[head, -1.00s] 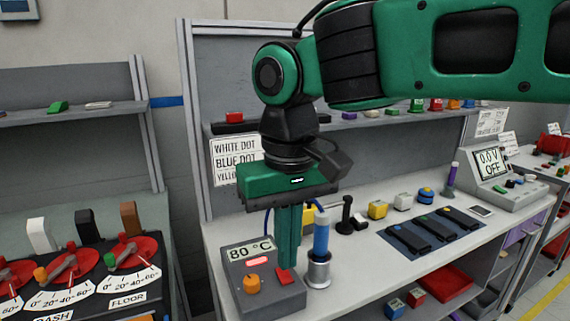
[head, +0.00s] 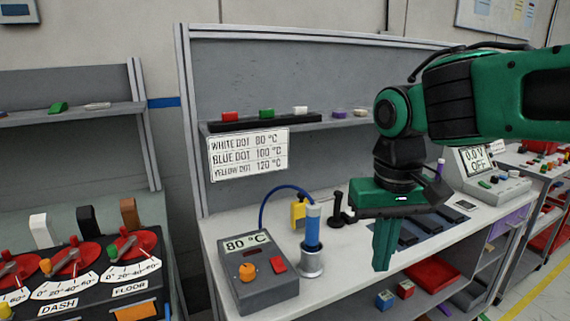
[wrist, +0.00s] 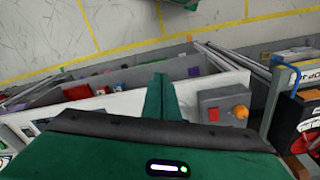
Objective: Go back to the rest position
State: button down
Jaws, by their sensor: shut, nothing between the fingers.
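My gripper (head: 382,268) is green with its fingers together and pointing down. In the head view it hangs in front of the right half of the workbench (head: 225,240), clear of the bench top, with nothing in it. In the wrist view the shut fingers (wrist: 157,85) show with the bench's edge behind them. My arm reaches in from the right and hides part of the bench top and shelf.
A blue-handled tool (head: 313,228) stands in a metal holder beside the unit. Dark devices on a blue mat (head: 430,222) lie behind the gripper. A meter (head: 490,170) stands at the right. Red dials (head: 75,258) are at the left.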

jog(key=s+d+f+m, duration=0.2)
jog(key=s+d+f, duration=0.1)
jog(key=d, duration=0.5)
jog(key=s+d+f+m, duration=0.2)
jog(key=s+d+f, duration=0.2)
jog(key=s+d, duration=0.2)
jog(key=s+d+f+m, duration=0.3)
jog(key=s+d, duration=0.2)
jog(key=d, duration=0.4)
jog(key=shift+d+f+g+y, duration=0.25)
jog(key=shift+d+g+y, duration=0.05)
jog(key=shift+d, duration=0.1)
jog(key=shift+w+f, duration=0.2)
jog(key=shift+w, duration=0.45)
